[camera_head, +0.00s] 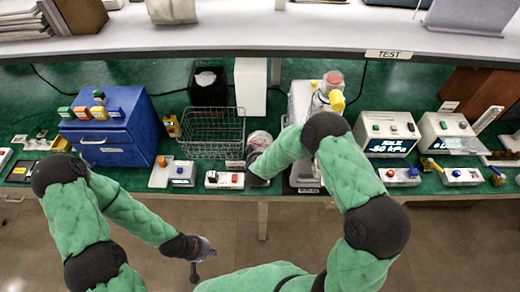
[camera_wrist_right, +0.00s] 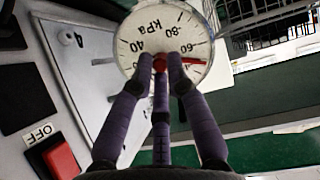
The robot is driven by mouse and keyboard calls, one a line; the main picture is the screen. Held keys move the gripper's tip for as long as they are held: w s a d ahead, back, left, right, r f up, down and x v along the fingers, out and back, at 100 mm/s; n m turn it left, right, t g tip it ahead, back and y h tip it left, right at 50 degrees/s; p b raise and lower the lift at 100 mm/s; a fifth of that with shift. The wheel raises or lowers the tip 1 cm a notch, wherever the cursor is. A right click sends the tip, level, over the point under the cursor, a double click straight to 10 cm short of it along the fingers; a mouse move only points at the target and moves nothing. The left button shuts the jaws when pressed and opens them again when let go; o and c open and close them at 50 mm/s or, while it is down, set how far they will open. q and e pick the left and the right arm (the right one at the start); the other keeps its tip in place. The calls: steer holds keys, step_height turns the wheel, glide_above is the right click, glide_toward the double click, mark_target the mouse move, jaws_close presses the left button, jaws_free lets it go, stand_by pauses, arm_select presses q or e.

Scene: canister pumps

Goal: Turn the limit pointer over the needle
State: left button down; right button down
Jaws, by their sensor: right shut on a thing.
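A round white gauge dial (camera_wrist_right: 135,28) marked kPa fills the upper middle of the right wrist view; it also shows in the head view (camera_head: 260,138). A red knob (camera_wrist_right: 160,63) sits at the dial's centre, and a red pointer (camera_wrist_right: 193,61) reaches from there to the right edge of the dial. My right gripper (camera_wrist_right: 162,62) is shut on the red knob; it is mostly hidden behind my arm in the head view. The fingers cover the dial's lower part, and I cannot make out a separate needle. My left gripper (camera_head: 198,262) hangs low, away from the bench; its finger opening is unclear.
A red switch (camera_wrist_right: 57,157) marked OFF is at lower left in the wrist view. A wire basket (camera_head: 212,132) stands left of the gauge, with a blue cabinet (camera_head: 110,130) further left. Grey units with displays (camera_head: 388,133) stand to the right. The floor in front is clear.

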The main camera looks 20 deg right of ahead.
steer(key=shift+s+f, duration=0.1)
steer(key=c, duration=1.2)
jaws_free()
steer(key=shift+c, duration=0.2)
steer(key=v, duration=1.2)
steer(key=shift+a+f, duration=0.1)
steer(key=s+a+f+g+y+b, duration=0.1)
steer(key=s+f+g+y+b, duration=0.4)
steer(key=f, duration=0.7)
steer(key=s+a+f+g+b, duration=0.1)
steer(key=s+a+f+b, duration=0.15)
steer(key=s+f, duration=0.65)
steer(key=s+f+g+y+b, duration=0.2)
steer(key=s+f+g+b, duration=0.1)
steer(key=s+f, duration=0.5)
steer(key=shift+a+m+g+b, duration=0.3)
steer(key=shift+m+g+b, duration=0.1)
steer(key=shift+g, duration=0.2)
